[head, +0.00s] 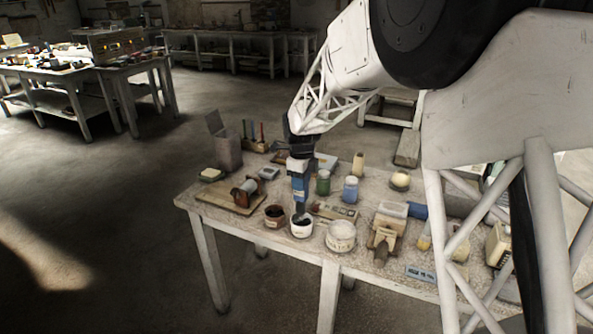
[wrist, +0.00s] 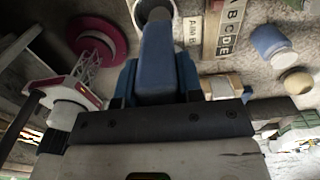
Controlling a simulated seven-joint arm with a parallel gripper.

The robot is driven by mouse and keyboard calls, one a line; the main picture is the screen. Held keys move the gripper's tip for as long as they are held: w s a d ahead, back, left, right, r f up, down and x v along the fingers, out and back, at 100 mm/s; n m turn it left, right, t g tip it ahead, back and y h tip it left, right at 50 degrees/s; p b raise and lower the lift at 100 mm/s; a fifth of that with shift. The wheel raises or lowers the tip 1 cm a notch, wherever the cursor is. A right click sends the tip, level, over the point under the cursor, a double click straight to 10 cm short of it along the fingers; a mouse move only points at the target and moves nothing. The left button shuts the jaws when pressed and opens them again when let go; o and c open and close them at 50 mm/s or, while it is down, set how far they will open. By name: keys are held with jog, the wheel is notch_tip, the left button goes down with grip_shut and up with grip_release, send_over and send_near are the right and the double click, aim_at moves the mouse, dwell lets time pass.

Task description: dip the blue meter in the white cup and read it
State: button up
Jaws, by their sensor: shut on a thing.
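The blue meter (head: 300,188) hangs upright below my gripper (head: 299,170), which is shut on it. Its dark lower end overlaps the mouth of the white cup (head: 302,231), which has dark contents and stands near the table's front edge. I cannot tell how deep the tip sits. In the wrist view the meter (wrist: 157,50) lies between the fingers of my gripper (wrist: 157,85) and points at a pale round rim, probably the cup's (wrist: 137,12), mostly hidden behind it. The meter's display cannot be read in either view.
A brown pot (head: 275,221) stands close left of the cup, and a wider white tub (head: 341,241) close right. Behind are a green jar (head: 323,186), a blue jar (head: 350,193) and a lettered board (wrist: 228,25). A wooden tool (head: 381,247) lies further right on the crowded table.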

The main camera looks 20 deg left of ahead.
aim_at(302, 202)
jog(key=shift+s+d+f, duration=0.15)
jog(key=shift+s+d, duration=0.3)
jog(key=shift+s, duration=0.05)
jog(key=shift+f, duration=0.15)
jog(key=shift+f, duration=3.5)
dwell(1.1)
jog(key=shift+r, duration=3.6)
jog(key=shift+w, duration=0.1)
